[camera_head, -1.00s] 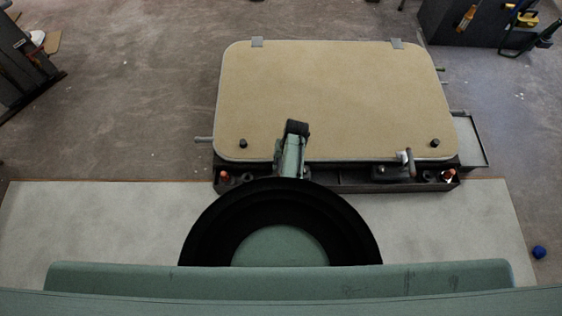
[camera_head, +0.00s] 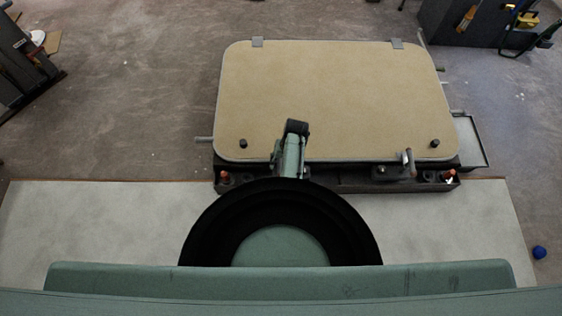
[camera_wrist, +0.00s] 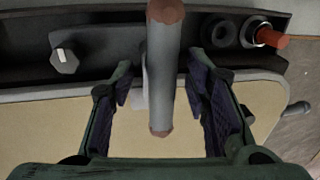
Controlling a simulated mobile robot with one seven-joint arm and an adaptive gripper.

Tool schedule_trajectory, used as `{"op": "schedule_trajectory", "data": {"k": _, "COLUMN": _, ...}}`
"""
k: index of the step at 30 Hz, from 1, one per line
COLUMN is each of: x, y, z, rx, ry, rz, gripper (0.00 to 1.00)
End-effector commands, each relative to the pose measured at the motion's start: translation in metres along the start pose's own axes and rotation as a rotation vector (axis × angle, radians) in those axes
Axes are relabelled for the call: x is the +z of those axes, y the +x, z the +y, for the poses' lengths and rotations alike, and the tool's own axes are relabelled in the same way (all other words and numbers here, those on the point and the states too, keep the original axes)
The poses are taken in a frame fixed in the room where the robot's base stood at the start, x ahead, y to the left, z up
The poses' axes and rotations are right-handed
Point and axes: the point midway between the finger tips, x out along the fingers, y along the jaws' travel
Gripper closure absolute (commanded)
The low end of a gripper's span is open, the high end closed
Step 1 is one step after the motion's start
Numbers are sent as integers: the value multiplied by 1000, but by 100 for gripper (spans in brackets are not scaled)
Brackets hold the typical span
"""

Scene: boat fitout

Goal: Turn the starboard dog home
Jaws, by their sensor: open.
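The starboard dog's handle (camera_head: 408,159) stands at the front right edge of the tan hatch panel (camera_head: 320,95) in the head view. In the wrist view the handle (camera_wrist: 161,95) is a grey bar with brownish ends, running down the middle of the picture. My gripper (camera_wrist: 160,76) is open, one dark-padded finger on each side of the bar. Gaps show between the bar and both fingers, so it is not gripped. The handle's lower mount is partly hidden behind the bar.
A hex-headed bolt (camera_wrist: 64,58) sits left of the handle in the wrist view. An orange-tipped fitting (camera_wrist: 272,39) and dark rings (camera_wrist: 220,31) lie to its right. A small tray (camera_head: 470,140) stands right of the hatch. A blue ball (camera_head: 539,252) lies on the floor.

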Motion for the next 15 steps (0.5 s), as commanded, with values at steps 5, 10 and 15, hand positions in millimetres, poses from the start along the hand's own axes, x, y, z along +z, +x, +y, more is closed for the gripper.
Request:
{"op": "schedule_trajectory", "data": {"k": 5, "x": 0, "y": 0, "z": 0, "rx": 0, "ry": 1, "rz": 0, "gripper": 57}}
{"op": "schedule_trajectory", "data": {"k": 10, "x": 0, "y": -7, "z": 0, "rx": 0, "ry": 1, "rz": 0, "gripper": 57}}
{"op": "schedule_trajectory", "data": {"k": 15, "x": 0, "y": -35, "z": 0, "rx": 1, "ry": 1, "rz": 3, "gripper": 57}}
